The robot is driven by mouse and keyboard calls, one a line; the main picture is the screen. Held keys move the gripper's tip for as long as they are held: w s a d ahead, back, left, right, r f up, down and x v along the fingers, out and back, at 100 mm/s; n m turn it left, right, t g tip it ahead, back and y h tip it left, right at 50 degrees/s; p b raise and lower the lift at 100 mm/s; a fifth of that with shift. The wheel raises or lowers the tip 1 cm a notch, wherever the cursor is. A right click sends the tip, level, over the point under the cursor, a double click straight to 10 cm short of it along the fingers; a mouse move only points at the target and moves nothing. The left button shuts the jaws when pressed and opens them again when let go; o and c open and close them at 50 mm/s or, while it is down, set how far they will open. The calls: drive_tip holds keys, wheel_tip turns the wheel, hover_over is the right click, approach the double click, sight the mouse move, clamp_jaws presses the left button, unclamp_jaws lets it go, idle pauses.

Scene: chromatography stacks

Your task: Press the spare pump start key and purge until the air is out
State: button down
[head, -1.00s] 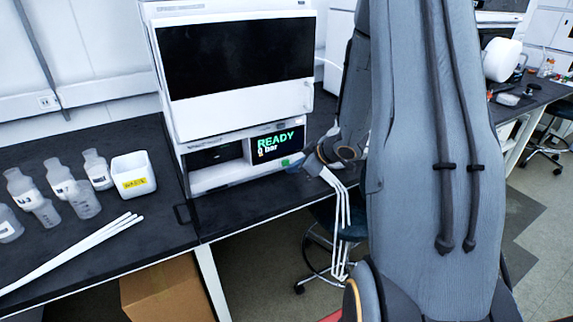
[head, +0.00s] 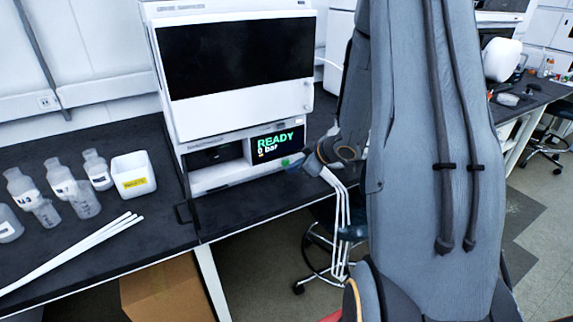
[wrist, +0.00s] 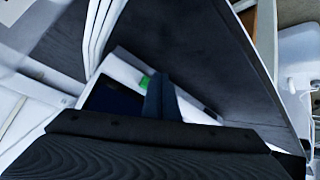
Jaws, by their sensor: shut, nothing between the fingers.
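The pump module (head: 237,181) is the white lowest unit of the instrument stack. Its dark display (head: 276,142) reads READY and 0 bar in the head view. A small green key (head: 285,162) sits on the front below the display. It also shows in the wrist view (wrist: 144,82), just left of my fingertips. My gripper (wrist: 157,82) is shut and empty, with its blue fingers close to the key. In the head view my gripper (head: 294,167) is small at the module's lower right corner. I cannot tell whether it touches the key.
A white waste cup (head: 134,184) and several plastic bottles (head: 84,200) stand on the black bench (head: 150,235) at left, with long white tubes (head: 75,255) near its front. White lines hang beside my wrist. A stool (head: 322,270) stands under the bench.

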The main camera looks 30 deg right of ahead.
drive_tip(key=shift+w, duration=0.15)
idle(0.4)
drive_tip(key=shift+w+p, duration=0.25)
drive_tip(key=shift+p, duration=0.15)
drive_tip(key=shift+w, duration=0.55)
idle(0.6)
idle(0.3)
drive_tip(key=shift+s+p, duration=0.55)
drive_tip(key=shift+s, duration=0.4)
drive_tip(key=shift+s+p, duration=0.55)
drive_tip(key=shift+s, duration=2)
drive_tip(key=shift+w, duration=0.1)
